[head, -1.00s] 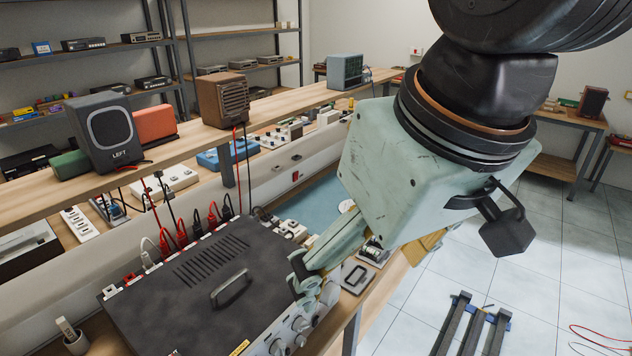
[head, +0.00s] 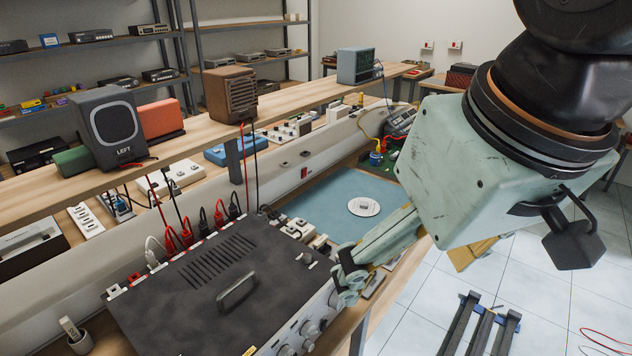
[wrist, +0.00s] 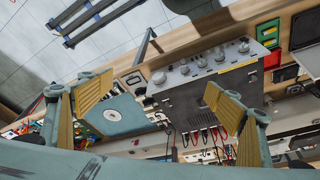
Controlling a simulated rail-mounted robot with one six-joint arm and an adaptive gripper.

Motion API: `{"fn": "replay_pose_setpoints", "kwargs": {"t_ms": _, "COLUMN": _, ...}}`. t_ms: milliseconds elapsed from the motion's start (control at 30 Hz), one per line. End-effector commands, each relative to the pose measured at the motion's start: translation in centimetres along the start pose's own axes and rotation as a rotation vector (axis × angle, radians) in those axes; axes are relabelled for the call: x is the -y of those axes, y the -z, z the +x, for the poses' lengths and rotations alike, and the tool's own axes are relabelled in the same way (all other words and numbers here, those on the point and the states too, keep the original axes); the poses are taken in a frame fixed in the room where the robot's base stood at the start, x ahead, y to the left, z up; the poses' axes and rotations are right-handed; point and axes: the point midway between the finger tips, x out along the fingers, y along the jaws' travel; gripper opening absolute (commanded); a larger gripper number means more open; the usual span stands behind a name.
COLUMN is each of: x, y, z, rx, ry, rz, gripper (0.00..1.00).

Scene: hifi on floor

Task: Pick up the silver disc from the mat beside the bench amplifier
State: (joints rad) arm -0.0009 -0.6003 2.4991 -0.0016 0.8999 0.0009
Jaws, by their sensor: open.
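The silver disc (head: 372,211) looks pale and round with a small grey centre. It lies flat on the blue mat (head: 310,205), beyond the dark bench amplifier (head: 190,310). In the wrist view the disc (wrist: 124,108) and mat (wrist: 100,114) show just right of the left finger, and the amplifier (wrist: 185,100) fills the middle. My gripper (head: 352,280) is at the bench's front edge, near the amplifier's right corner, apart from the disc. Its fingers (wrist: 158,82) are spread wide with nothing between them.
A raised shelf carries a speaker (head: 109,128), a brown radio-like box (head: 231,95) and a grey-blue instrument (head: 359,66) behind the mat. Red, black and white leads (head: 186,236) rise behind the amplifier. A blue pot (head: 375,159) stands beyond the mat. The mat is otherwise mostly clear.

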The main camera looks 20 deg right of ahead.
Motion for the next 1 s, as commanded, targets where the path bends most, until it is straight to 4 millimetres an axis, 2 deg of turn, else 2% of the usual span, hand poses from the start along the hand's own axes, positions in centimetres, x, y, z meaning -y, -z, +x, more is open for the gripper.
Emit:
{"fn": "replay_pose_setpoints", "kwargs": {"t_ms": 167, "x": -0.1, "y": 0.6, "z": -0.1, "rx": 0.003, "ry": -0.001, "rz": 0.005, "gripper": 0.83}}
{"fn": "replay_pose_setpoints", "kwargs": {"t_ms": 367, "x": -0.3, "y": 2.6, "z": -0.4, "rx": 0.013, "ry": -0.004, "rz": 0.02, "gripper": 0.83}}
{"fn": "replay_pose_setpoints", "kwargs": {"t_ms": 667, "x": -1.0, "y": 7.9, "z": -0.7, "rx": 0.039, "ry": -0.011, "rz": 0.061, "gripper": 0.83}}
{"fn": "replay_pose_setpoints", "kwargs": {"t_ms": 1000, "x": -2.2, "y": 14.4, "z": -0.1, "rx": 0.07, "ry": -0.02, "rz": 0.111, "gripper": 0.83}}
